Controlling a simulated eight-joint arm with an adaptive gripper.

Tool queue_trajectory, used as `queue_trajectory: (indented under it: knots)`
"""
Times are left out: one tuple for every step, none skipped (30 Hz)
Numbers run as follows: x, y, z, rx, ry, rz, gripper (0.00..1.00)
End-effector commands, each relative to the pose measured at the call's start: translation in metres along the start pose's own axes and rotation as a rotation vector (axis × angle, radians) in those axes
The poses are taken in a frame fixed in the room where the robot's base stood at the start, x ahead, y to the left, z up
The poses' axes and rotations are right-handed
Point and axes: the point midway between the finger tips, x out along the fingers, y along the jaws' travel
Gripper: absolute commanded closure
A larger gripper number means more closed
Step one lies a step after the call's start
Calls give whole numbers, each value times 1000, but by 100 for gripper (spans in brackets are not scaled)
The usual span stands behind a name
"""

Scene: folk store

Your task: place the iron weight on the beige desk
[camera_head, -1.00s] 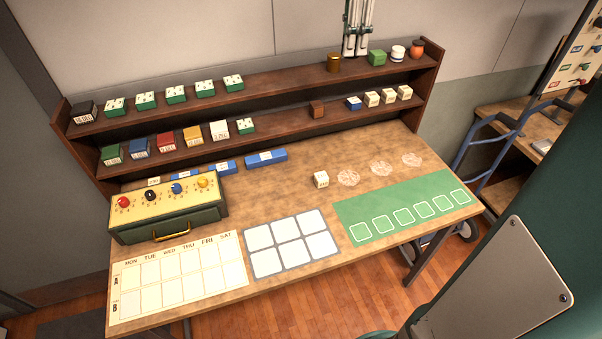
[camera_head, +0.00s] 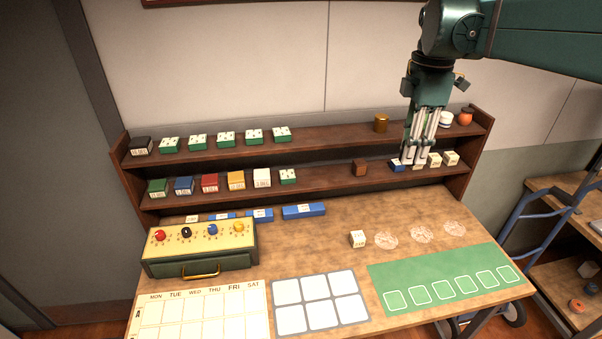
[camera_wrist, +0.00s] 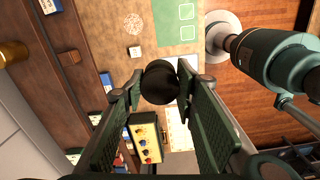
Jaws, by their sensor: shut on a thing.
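In the wrist view, my gripper (camera_wrist: 160,84) is shut on a dark, round, nearly black thing, which looks like the iron weight (camera_wrist: 160,82). In the head view, my gripper (camera_head: 417,160) points down at the right part of the shelf rack; the weight cannot be made out there. The beige desk (camera_head: 320,240) lies below and in front of the rack, with a mottled tan top. It also shows in the wrist view (camera_wrist: 111,38), below the held weight.
The dark wooden rack (camera_head: 325,184) carries several small boxes and jars. On the desk are a yellow-topped knob box (camera_head: 200,265), a white cube (camera_head: 357,239), blue blocks (camera_head: 303,210), a week chart (camera_head: 200,310), a six-square pad and a green mat (camera_head: 445,275).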

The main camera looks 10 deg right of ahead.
Motion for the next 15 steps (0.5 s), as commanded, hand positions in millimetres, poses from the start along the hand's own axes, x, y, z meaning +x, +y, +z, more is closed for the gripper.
queue_trajectory:
  knots:
    - [12, 1, 0, 0, 0, 0, 95]
    - [19, 1, 0, 0, 0, 0, 95]
    - [28, 1, 0, 0, 0, 0, 95]
    - [35, 1, 0, 0, 0, 0, 95]
    - [43, 1, 0, 0, 0, 0, 95]
    - [52, 1, 0, 0, 0, 0, 95]
    - [60, 1, 0, 0, 0, 0, 95]
    - [67, 1, 0, 0, 0, 0, 95]
    - [76, 1, 0, 0, 0, 0, 95]
    - [83, 1, 0, 0, 0, 0, 95]
    - [90, 1, 0, 0, 0, 0, 95]
    - [100, 1, 0, 0, 0, 0, 95]
    - [106, 1, 0, 0, 0, 0, 95]
    - [114, 1, 0, 0, 0, 0, 95]
    - [123, 1, 0, 0, 0, 0, 95]
